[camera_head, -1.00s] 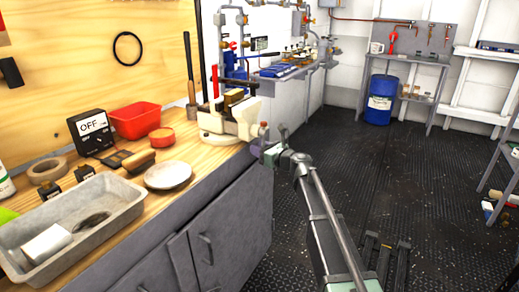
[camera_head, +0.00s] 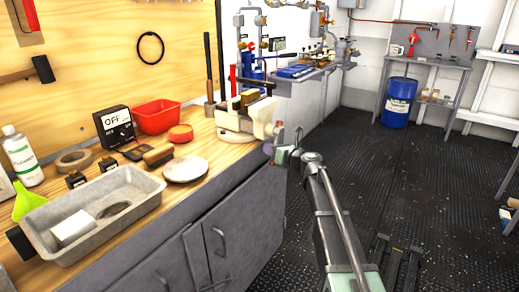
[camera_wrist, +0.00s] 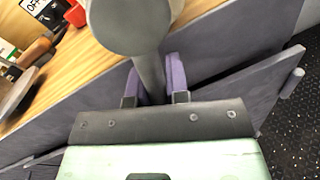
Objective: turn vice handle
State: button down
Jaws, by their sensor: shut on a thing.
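The cream vice (camera_head: 236,121) is mounted at the far right end of the wooden workbench, in the head view. My gripper (camera_head: 274,149) is at the vice's front end, just off the bench edge. In the wrist view, the grey vice handle (camera_wrist: 149,66) runs down from a large round grey screw end (camera_wrist: 120,22) and passes between the purple fingers of my gripper (camera_wrist: 153,82). The fingers are shut on the handle. The handle's lower end is hidden behind my gripper's body.
A metal tray (camera_head: 75,238), a white dish (camera_head: 185,169), a red bin (camera_head: 156,118) and a hammer (camera_head: 208,75) are on the bench. Grey cabinet doors (camera_head: 237,222) lie below the bench edge. The dark floor (camera_head: 400,185) to the right is mostly clear.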

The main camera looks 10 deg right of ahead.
jog(key=c, duration=1.1)
grip_release()
jog(key=v, duration=1.1)
jog(key=shift+p, duration=0.3)
jog(key=shift+c, duration=0.4)
